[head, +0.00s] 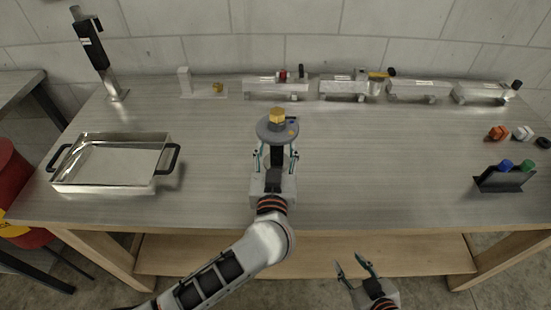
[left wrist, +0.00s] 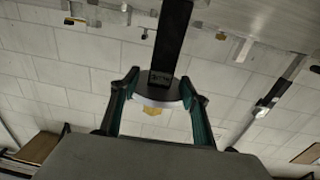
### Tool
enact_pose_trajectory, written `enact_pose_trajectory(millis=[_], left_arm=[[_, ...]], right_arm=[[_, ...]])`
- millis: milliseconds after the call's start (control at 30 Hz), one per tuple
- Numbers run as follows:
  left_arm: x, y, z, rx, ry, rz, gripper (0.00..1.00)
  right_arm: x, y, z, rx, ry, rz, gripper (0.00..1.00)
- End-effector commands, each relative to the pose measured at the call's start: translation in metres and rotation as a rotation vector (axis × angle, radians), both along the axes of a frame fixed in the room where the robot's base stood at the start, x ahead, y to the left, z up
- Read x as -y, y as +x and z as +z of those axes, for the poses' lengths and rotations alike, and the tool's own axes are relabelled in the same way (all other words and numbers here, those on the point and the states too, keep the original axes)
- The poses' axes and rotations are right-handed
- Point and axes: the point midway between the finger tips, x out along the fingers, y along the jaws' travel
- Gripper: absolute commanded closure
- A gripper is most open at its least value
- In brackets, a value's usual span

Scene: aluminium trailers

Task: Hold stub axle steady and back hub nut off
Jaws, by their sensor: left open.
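A grey round hub (head: 265,131) with a brass hub nut (head: 278,116) on top stands at the middle of the bench. A dark square bar (head: 277,156), which looks like the stub axle, joins the hub. My left gripper (head: 275,157) is open, its fingers apart on either side of the bar. The left wrist view shows the bar (left wrist: 172,40) between the fingers (left wrist: 155,95), with the nut (left wrist: 152,111) beyond; contact cannot be told. My right gripper (head: 355,266) is open and empty in front of the bench, below its edge.
A metal tray with black handles (head: 110,188) lies at the left. A dark holder with blue and green items (head: 503,180) stands at the right. The bench between (head: 390,150) is clear.

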Motion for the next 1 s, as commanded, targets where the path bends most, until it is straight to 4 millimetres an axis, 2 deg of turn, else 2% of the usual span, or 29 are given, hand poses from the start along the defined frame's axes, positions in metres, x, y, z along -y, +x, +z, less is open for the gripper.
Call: enact_pose_trajectory(millis=[100,300,667,833,867,1000], left_arm=[[0.0,0.019,0.001,0.001,0.0,0.002,0.54],[0.002,0.036,0.001,0.001,0.0,0.001,0.54],[0.002,0.04,0.0,0.0,-0.001,0.001,0.54],[0.002,0.04,0.0,0.0,-0.001,0.001,0.96],[0.001,0.04,0.0,0.0,-0.001,0.001,1.0],[0.001,0.04,0.0,0.0,-0.001,0.001,1.0]], right_arm=[[0.0,0.0,0.0,0.0,0.0,0.0,0.6],[0.0,0.0,0.0,0.0,0.0,0.0,0.6],[0.0,0.0,0.0,0.0,0.0,0.0,0.6],[0.0,0.0,0.0,0.0,0.0,0.0,0.6],[0.0,0.0,0.0,0.0,0.0,0.0,0.6],[0.0,0.0,0.0,0.0,0.0,0.0,0.6]])
